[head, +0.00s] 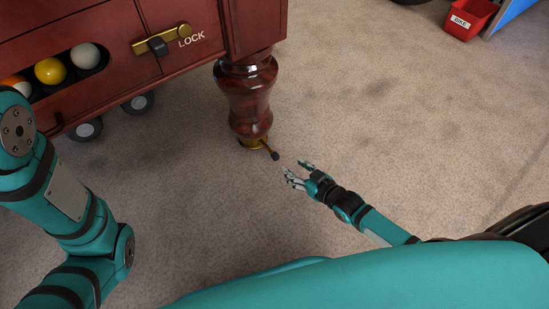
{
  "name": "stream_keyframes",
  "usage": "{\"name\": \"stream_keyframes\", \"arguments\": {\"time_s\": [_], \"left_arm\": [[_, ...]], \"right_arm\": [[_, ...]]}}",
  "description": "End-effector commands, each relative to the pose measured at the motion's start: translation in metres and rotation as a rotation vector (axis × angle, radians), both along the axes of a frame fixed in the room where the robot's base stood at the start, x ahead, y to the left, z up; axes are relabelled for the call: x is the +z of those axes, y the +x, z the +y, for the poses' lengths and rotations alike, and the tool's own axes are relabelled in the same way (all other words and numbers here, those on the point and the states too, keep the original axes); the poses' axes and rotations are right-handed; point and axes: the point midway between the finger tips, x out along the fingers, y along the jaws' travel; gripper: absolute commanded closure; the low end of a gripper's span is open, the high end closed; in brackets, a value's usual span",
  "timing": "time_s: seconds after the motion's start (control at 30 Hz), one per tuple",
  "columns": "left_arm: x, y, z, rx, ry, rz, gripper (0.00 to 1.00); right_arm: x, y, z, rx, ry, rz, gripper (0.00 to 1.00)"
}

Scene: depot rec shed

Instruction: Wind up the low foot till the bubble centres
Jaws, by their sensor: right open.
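A dark red wooden pool table (104,23) fills the top left of the head view. Its turned leg (247,95) stands on the carpet with a brass foot (253,143) at the bottom. A short crank with a black knob (275,155) sticks out from the foot to the lower right. My right gripper (293,173) is open and empty, just to the right of the knob and apart from it. My left arm (70,200) comes in at the left, but its gripper is not in view. No bubble level shows in this view.
A brass latch (163,39) marked LOCK is on the table's side, next to a slot with several balls (50,71). Small wheels (86,130) show under the table. A red bin (468,18) stands at the top right. The carpet (400,110) between is clear.

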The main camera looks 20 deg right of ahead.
Motion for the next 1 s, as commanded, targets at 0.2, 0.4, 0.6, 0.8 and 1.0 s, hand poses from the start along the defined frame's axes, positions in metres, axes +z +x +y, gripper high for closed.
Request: {"name": "stream_keyframes", "arguments": {"time_s": [0.2, 0.4, 0.6, 0.8, 1.0], "left_arm": [[-0.042, 0.000, 0.000, 0.000, 0.000, 0.000, 0.60], [-0.068, 0.000, 0.000, 0.000, 0.000, 0.000, 0.60], [-0.082, 0.000, 0.000, 0.000, 0.000, -0.001, 0.60], [-0.084, 0.000, 0.000, 0.000, 0.000, -0.001, 0.60], [-0.083, 0.000, 0.000, 0.000, 0.000, -0.001, 0.60]], "right_arm": [[-0.026, 0.044, 0.016, 0.000, 0.001, -0.004, 0.54], [-0.039, 0.076, 0.028, 0.000, 0.000, -0.002, 0.54], [-0.045, 0.095, 0.034, 0.000, 0.001, -0.001, 0.54], [-0.045, 0.100, 0.037, 0.000, 0.000, 0.001, 0.54], [-0.044, 0.100, 0.037, 0.000, 0.000, 0.001, 0.54]]}}
